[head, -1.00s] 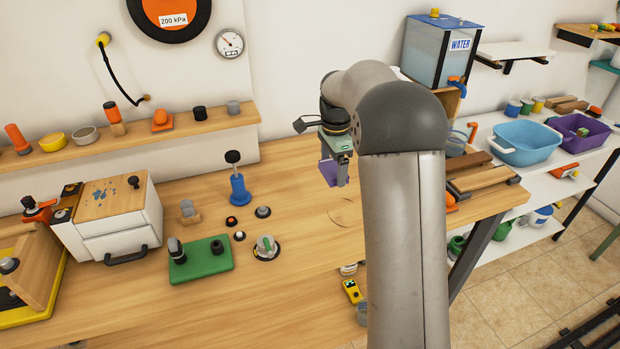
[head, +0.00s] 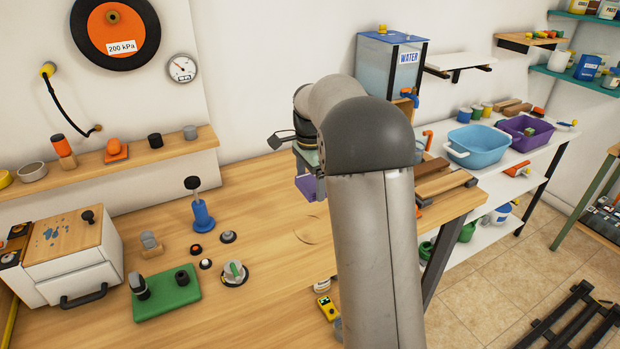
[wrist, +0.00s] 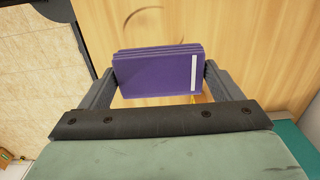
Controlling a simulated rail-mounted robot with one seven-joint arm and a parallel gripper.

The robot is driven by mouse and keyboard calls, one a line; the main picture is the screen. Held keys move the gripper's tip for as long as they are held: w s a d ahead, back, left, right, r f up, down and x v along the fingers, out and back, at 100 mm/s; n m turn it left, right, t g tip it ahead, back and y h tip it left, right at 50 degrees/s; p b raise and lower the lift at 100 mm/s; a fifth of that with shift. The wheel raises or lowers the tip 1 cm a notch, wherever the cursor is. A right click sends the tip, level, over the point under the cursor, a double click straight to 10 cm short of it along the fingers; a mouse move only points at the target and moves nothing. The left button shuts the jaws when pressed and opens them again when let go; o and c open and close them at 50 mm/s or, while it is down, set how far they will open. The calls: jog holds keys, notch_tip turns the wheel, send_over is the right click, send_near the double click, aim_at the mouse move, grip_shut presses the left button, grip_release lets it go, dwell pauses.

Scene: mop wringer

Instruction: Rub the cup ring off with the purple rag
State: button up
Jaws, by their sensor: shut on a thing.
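The purple rag (wrist: 155,75) is a folded stack with a white stripe near one end. My gripper (wrist: 155,82) is shut on it, with one finger at each end of the rag. In the head view the rag (head: 306,187) hangs below my wrist, above the wooden table, partly hidden by my arm. The cup ring (head: 308,230) is a thin brown arc on the tabletop, below the rag and partly covered by my arm. In the wrist view the ring (wrist: 153,12) shows just beyond the rag, which appears apart from it.
A blue-based upright plunger (head: 203,214), several knobs and a green block (head: 166,298) stand left of the ring. A yellow meter (head: 327,308) lies near the table's front edge. Wooden boards (head: 440,178) lie to the right. The table between plunger and ring is clear.

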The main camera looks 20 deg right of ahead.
jog(key=p, duration=0.4)
send_over(321, 241)
notch_tip(321, 241, down, 5)
jog(key=shift+s+f+b, duration=0.1)
jog(key=shift+f+b, duration=1.95)
jog(key=shift+f, duration=1.2)
jog(key=shift+f+b, duration=0.45)
jog(key=shift+f, duration=0.2)
